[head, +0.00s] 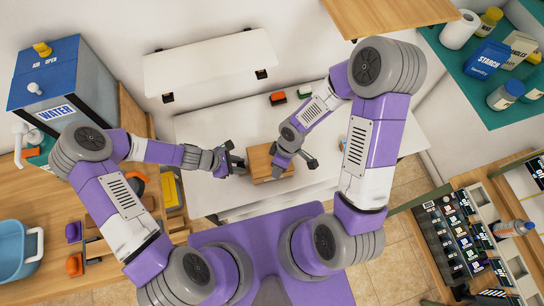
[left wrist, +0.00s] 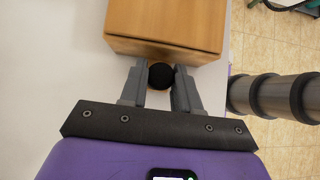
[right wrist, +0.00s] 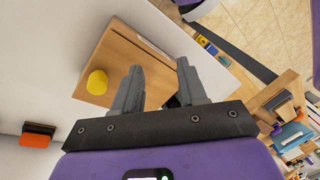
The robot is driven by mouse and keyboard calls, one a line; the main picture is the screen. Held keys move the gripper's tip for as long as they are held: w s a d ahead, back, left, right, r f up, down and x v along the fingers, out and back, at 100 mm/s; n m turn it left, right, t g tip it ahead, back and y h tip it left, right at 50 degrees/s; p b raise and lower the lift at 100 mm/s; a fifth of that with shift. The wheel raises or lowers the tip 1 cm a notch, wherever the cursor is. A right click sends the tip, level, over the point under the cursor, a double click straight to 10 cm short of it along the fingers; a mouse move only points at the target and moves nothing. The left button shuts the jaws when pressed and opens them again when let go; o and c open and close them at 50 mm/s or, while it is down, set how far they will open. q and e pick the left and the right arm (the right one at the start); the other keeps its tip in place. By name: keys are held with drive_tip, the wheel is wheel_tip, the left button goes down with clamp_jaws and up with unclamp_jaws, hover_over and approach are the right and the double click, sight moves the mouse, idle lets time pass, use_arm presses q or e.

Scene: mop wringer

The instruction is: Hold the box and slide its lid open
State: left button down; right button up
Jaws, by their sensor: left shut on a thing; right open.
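The wooden box (head: 258,160) stands on the white table, between my two grippers in the head view. My left gripper (head: 243,166) is at its left side. In the left wrist view, the left fingers (left wrist: 160,82) are shut on a round black knob (left wrist: 160,74) at the edge of the box (left wrist: 165,22). My right gripper (head: 294,163) is open at the box's right part. In the right wrist view, a yellow knob (right wrist: 97,82) on the box (right wrist: 120,58) lies left of the open right fingers (right wrist: 157,75), apart from them. The fingers hide part of the box.
An orange-and-black block (head: 278,98) and a green one (head: 304,92) lie at the back of the white table (head: 215,130). A blue water dispenser (head: 60,85) stands at the left. The table left of the box is mostly clear.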

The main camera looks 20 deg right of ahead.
sight(270, 157)
drive_tip(key=w+d+r+n, duration=0.1)
drive_tip(key=w, duration=0.1)
drive_tip(key=w+d+r+n+t+h, duration=0.1)
drive_tip(key=w+r+n, duration=0.1)
drive_tip(key=w+d+r+n+h, duration=0.1)
drive_tip(key=w+d, duration=0.1)
drive_tip(key=shift+r+n, duration=0.3)
drive_tip(key=shift+w, duration=0.1)
drive_tip(key=shift+f, duration=3.4)
drive_tip(key=shift+c, duration=0.4)
clamp_jaws()
drive_tip(key=shift+d, duration=0.15)
